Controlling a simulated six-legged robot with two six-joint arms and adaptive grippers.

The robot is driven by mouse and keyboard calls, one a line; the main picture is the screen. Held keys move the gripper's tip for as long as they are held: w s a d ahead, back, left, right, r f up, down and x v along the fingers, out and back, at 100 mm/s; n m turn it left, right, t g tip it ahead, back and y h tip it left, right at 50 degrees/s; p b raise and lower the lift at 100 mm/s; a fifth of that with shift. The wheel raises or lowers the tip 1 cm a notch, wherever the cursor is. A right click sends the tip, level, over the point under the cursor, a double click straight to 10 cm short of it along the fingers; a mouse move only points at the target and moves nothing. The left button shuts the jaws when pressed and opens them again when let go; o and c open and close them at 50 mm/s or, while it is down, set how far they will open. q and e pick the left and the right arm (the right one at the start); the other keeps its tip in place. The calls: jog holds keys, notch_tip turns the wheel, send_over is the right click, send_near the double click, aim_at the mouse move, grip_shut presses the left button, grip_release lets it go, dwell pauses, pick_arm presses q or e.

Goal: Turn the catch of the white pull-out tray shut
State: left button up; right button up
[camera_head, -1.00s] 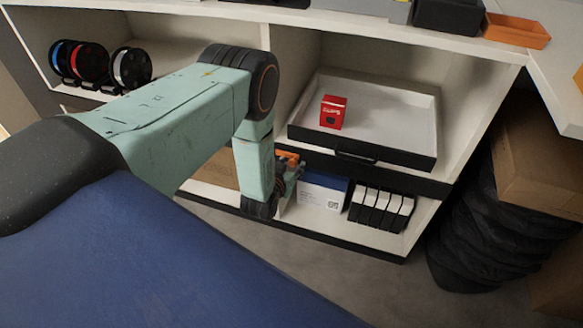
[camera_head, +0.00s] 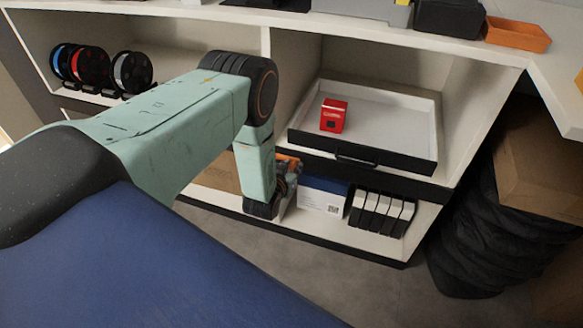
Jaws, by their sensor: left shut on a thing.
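The white pull-out tray (camera_head: 395,115) sits in the right shelf bay, with a black front and a handle (camera_head: 356,161). A red box (camera_head: 333,115) stands in it, towards its left side. My left gripper (camera_head: 284,182) is at the lower left of the tray front, beneath my pale green arm. A small orange part (camera_head: 288,157), apparently the catch, shows at the gripper. My left gripper is shut on it, but the fingers and the contact are mostly hidden by my wrist. The catch's angle cannot be made out. My right gripper is not in view.
Below the tray stand a blue and white box (camera_head: 323,194) and several black-and-white cases (camera_head: 381,212). Spools (camera_head: 92,66) stand in the left bay. A carton (camera_head: 540,160) on black bags (camera_head: 470,240) is at the right. Floor in front is clear.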

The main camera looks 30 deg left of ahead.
pick_arm(q)
jog(key=shift+y, duration=0.3)
grip_shut()
jog(key=shift+d+m+y, duration=0.2)
jog(key=shift+m+y, duration=0.5)
jog(key=shift+m, duration=0.4)
jog(key=shift+d+f+m+t+y+b, duration=0.2)
jog(key=shift+m+y+b, duration=0.7)
jog(key=shift+m, duration=0.9)
jog(key=shift+a+f+m+t+y+b, duration=0.2)
jog(key=shift+m+y+b, duration=0.7)
jog(key=shift+m, duration=0.9)
jog(key=shift+d+f+m+t+y+b, duration=0.1)
jog(key=shift+d+m+t+y+b, duration=0.2)
jog(key=shift+m+y+b, duration=1.05)
jog(key=shift+w+m+h+p, duration=0.1)
jog(key=shift+m+h+p, duration=0.3)
jog(key=shift+m, duration=0.35)
jog(key=o, duration=1)
grip_release()
